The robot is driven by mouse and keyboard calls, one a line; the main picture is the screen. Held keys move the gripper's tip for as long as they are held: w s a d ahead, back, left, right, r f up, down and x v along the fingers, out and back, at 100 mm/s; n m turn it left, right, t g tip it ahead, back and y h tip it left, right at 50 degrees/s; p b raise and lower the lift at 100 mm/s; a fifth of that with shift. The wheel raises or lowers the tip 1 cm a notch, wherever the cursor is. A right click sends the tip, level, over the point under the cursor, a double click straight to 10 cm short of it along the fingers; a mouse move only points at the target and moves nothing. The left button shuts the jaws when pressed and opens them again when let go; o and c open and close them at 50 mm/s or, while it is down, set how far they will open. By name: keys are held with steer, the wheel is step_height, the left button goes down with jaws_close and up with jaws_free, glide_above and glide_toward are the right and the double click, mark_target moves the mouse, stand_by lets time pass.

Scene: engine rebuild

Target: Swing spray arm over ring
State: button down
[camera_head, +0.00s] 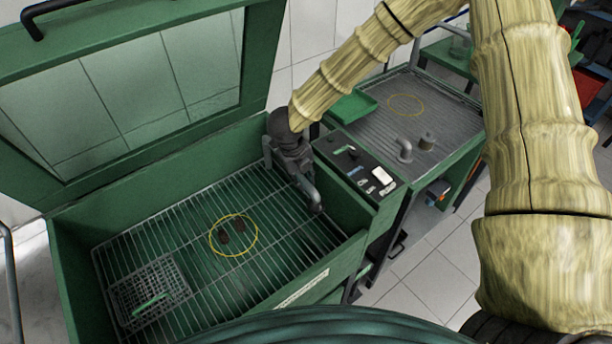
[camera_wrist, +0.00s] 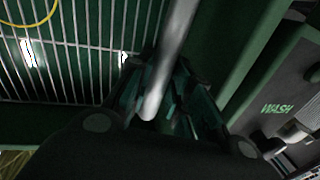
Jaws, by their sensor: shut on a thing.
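The spray arm (camera_head: 315,200) is a grey bent pipe at the right side of the open green washer, over its wire rack. It also shows in the wrist view as a grey rod (camera_wrist: 172,70) running between my fingers. My gripper (camera_head: 292,165) is at the washer's right wall, and its fingers (camera_wrist: 155,95) are shut on the spray arm. A yellow ring (camera_head: 233,235) lies on the rack to the left of the spray arm, with two small brown parts inside it. The ring's edge also shows at the top left of the wrist view (camera_wrist: 35,20).
A wire basket (camera_head: 150,290) with a green item stands at the rack's front left. The raised lid (camera_head: 150,90) is behind. A control panel (camera_head: 355,165) is right of the washer. Beyond it, a grey-topped bench (camera_head: 455,120) carries another yellow ring (camera_head: 406,104).

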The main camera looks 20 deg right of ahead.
steer(key=w+a+m+g, duration=0.1)
steer(key=a+m, duration=0.4)
steer(key=a, duration=0.5)
steer(key=w+a+m+b, duration=0.1)
steer(key=w+a+m, duration=0.2)
steer(key=a, duration=0.7)
steer(key=m, duration=0.2)
steer(key=shift+a+m+g, duration=0.15)
steer(key=shift+m+g, duration=0.15)
steer(key=shift+g, duration=0.1)
steer(key=shift+r, duration=0.15)
steer(key=c, duration=1.4)
jaws_free()
steer(key=shift+o, duration=0.5)
steer(key=shift+a, duration=0.1)
steer(key=shift+s, duration=0.1)
